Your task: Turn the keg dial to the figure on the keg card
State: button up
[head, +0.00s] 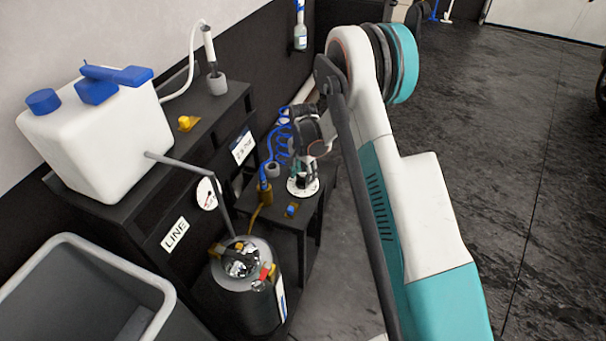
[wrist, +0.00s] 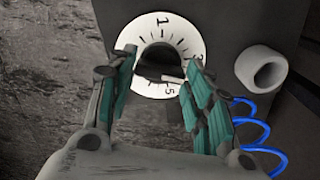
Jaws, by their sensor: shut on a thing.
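The dial is a white disc (wrist: 149,24) with black tick marks and a dark knob (wrist: 150,66) in the wrist view. A figure 1 shows at its top and a 5 at its lower right; another figure is partly behind a finger. A pale mark lies at the knob's lower right. My gripper (wrist: 160,76) is shut on the knob, with a teal-padded finger on either side. In the head view my gripper (head: 302,168) stands over the disc (head: 303,188) on a dark stand. A white card (head: 242,147) on the shelf front is too small to read surely.
A dark keg (head: 250,305) stands in front of the stand. A round gauge (head: 207,194) and a LINE card (head: 175,235) are on the dark shelf. A blue coiled hose (wrist: 262,135) and a grey socket (wrist: 262,68) are close to my right finger. Open floor lies right.

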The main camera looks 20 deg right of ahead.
aim_at(303, 177)
jog(key=shift+n, duration=0.3)
jog(key=n, duration=0.3)
jog(key=shift+n, duration=2)
jog(key=o, duration=1)
jog(key=shift+o, duration=0.2)
notch_tip(303, 177, up, 12)
